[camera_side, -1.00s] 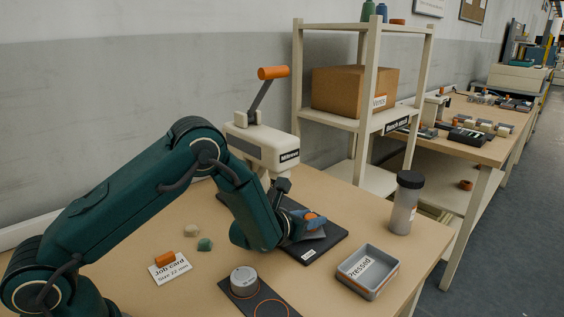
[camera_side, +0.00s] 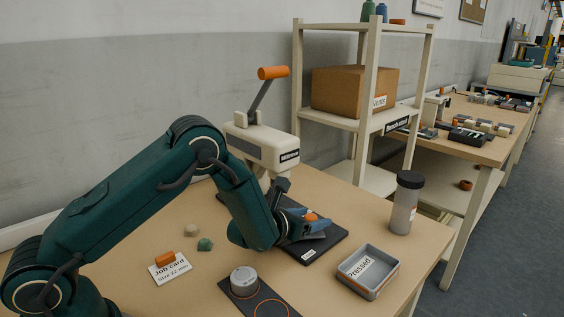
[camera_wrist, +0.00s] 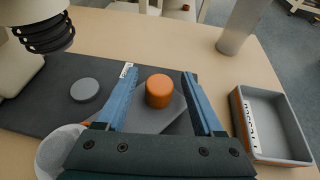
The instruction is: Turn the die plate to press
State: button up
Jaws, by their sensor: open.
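The die plate (camera_wrist: 150,118) is a flat grey piece with an upright orange knob (camera_wrist: 159,90). It lies on the press's dark base (camera_wrist: 45,118). My gripper (camera_wrist: 159,76) is open, with one blue finger on each side of the knob and a gap to each. In the side view my gripper (camera_side: 318,226) is low over the base and hides most of the plate. The knob's top shows there between the fingers (camera_side: 311,217). The press (camera_side: 262,147) stands behind, its orange-ended lever (camera_side: 272,73) raised. A round grey disc (camera_wrist: 85,90) sits left of the plate.
A grey tray labelled Pressed (camera_side: 368,285) stands right of the base. A dark-capped cylinder (camera_side: 404,205) stands behind it. A metal cup (camera_side: 244,281) stands on a dark mat in front. A job card (camera_side: 170,269) lies on the left.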

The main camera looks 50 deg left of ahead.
jog(key=shift+v, duration=2.55)
